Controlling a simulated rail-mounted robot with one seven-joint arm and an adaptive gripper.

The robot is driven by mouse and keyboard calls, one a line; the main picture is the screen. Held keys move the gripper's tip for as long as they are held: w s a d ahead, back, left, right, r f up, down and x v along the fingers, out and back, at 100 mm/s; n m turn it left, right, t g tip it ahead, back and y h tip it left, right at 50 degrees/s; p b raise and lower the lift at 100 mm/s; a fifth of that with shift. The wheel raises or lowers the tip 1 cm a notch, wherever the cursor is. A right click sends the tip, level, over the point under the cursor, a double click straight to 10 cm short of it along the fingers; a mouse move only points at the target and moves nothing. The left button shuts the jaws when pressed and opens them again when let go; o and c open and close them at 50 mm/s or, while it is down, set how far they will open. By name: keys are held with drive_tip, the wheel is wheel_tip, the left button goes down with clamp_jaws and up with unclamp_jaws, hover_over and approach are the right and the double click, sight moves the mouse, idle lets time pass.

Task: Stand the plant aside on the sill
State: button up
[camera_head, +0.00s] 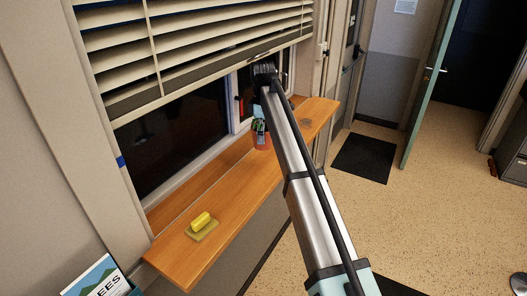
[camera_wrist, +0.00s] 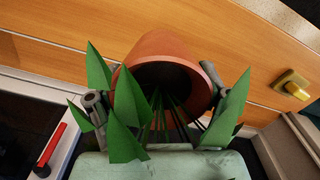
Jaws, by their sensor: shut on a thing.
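The plant is a terracotta pot (camera_head: 262,142) with pointed green leaves (camera_head: 259,126), seen at the middle of the wooden sill (camera_head: 228,181) in the head view. In the wrist view the pot (camera_wrist: 150,47) shows its open mouth, with leaves (camera_wrist: 129,132) spreading toward the camera. My gripper (camera_wrist: 157,88) has one finger on each side of the pot and is shut on it. In the head view my gripper is largely hidden by the arm and leaves. I cannot tell whether the pot touches the sill.
A yellow block (camera_head: 201,219) on a flat olive pad lies on the sill's near part; it also shows in the wrist view (camera_wrist: 291,86). Bare sill lies between it and the pot. A dark round mark (camera_head: 305,121) is on the far part. The window and blinds (camera_head: 190,45) border the sill.

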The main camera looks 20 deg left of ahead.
drive_tip(key=shift+f+p, duration=1.1)
drive_tip(key=shift+f, duration=3.5)
drive_tip(key=shift+f, duration=0.1)
drive_tip(key=o, duration=1.5)
wheel_tip(320, 180, up, 12)
drive_tip(key=b, duration=0.3)
